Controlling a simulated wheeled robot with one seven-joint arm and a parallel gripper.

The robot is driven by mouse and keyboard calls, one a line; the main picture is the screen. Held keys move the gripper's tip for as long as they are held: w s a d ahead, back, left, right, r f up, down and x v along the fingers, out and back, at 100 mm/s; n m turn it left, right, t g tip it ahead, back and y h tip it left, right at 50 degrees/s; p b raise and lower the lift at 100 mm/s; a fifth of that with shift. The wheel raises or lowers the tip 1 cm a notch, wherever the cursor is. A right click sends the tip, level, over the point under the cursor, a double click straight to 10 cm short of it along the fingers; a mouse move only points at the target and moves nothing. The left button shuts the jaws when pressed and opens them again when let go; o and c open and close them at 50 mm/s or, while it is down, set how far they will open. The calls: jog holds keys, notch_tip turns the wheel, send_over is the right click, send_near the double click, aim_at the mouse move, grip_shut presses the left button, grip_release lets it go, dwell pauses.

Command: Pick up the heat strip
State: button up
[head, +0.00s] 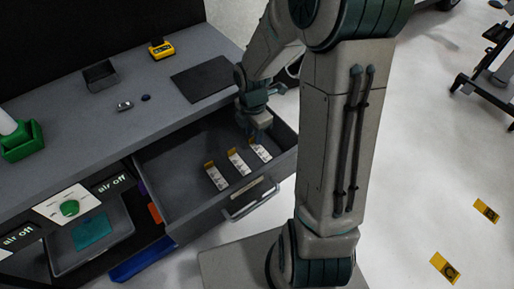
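Three small white strips with orange-yellow ends lie side by side in the open drawer (190,165): a left strip (217,178), a middle strip (239,163) and a right strip (262,152). Their print is too small to read, so I cannot tell which is the heat strip. My gripper (254,132) points down into the drawer, at the upper end of the right strip. Its fingers are small and dark, and partly hide that end. I cannot tell whether they touch or hold the strip.
The drawer walls and front handle (250,201) surround the strips; the drawer's left part is empty. On the grey bench (150,140) are a dark mat (203,79), a small tray (100,76) and a yellow device (161,49). A lower-left bin (62,262) holds a teal cloth (91,231).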

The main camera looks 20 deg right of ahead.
jog(key=shift+f, duration=0.7)
grip_shut()
jog(key=shift+r, duration=0.1)
